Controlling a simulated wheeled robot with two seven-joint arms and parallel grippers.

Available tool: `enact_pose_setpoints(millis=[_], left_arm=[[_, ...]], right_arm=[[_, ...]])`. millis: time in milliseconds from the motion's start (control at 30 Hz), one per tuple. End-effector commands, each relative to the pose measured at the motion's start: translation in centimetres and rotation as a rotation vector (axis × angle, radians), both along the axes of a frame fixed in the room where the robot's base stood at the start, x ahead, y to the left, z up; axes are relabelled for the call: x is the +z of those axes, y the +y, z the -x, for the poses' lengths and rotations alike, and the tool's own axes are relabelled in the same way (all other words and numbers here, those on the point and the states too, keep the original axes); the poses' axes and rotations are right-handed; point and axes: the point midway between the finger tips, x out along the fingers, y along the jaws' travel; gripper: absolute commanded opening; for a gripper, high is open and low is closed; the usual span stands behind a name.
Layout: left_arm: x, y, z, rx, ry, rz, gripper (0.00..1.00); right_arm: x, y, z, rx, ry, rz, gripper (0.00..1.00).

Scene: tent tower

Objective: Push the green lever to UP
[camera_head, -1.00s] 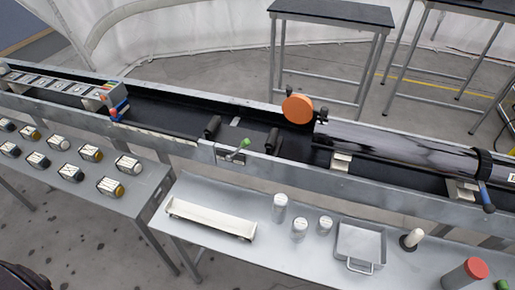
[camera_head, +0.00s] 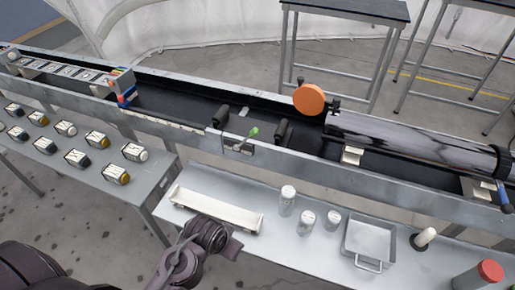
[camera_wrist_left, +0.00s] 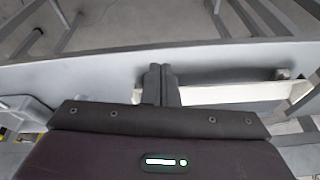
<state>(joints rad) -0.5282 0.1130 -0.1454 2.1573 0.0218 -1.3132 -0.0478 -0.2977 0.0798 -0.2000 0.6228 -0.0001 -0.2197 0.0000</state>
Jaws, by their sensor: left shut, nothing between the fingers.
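The green lever (camera_head: 254,133) is mounted on a bracket at the near side wall of the long trough, near the picture's middle in the head view. Its green knob leans up and to the right. My left gripper (camera_head: 232,247) is at the bottom of the head view, over the front bench and well below the lever, not touching it. In the left wrist view its fingers (camera_wrist_left: 162,84) are shut together with nothing between them. The lever does not show in the wrist view. My right gripper is out of view.
A white tray (camera_head: 176,196) lies on the front bench just behind my left gripper; it also shows in the wrist view (camera_wrist_left: 235,93). Several white-lidded jars (camera_head: 287,201) and a metal pan (camera_head: 347,248) stand to the right. An orange disc (camera_head: 309,99) is beyond the lever.

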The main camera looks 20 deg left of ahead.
Motion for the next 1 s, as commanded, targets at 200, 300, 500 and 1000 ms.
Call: enact_pose_setpoints(millis=[200, 300, 500, 1000], left_arm=[[5.8, -2.0, -2.9, -0.180, -0.210, -0.025, 0.00], [6.5, -2.9, -4.8, -0.273, -0.321, -0.067, 0.00], [6.9, -4.3, -8.8, -0.470, -0.560, -0.271, 0.00], [9.7, -5.6, -12.2, -0.863, -0.809, -1.451, 0.00]], right_arm=[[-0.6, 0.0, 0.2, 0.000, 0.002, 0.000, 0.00], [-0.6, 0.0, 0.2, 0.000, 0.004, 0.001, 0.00], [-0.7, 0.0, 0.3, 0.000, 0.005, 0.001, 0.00], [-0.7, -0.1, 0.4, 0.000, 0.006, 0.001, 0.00]])
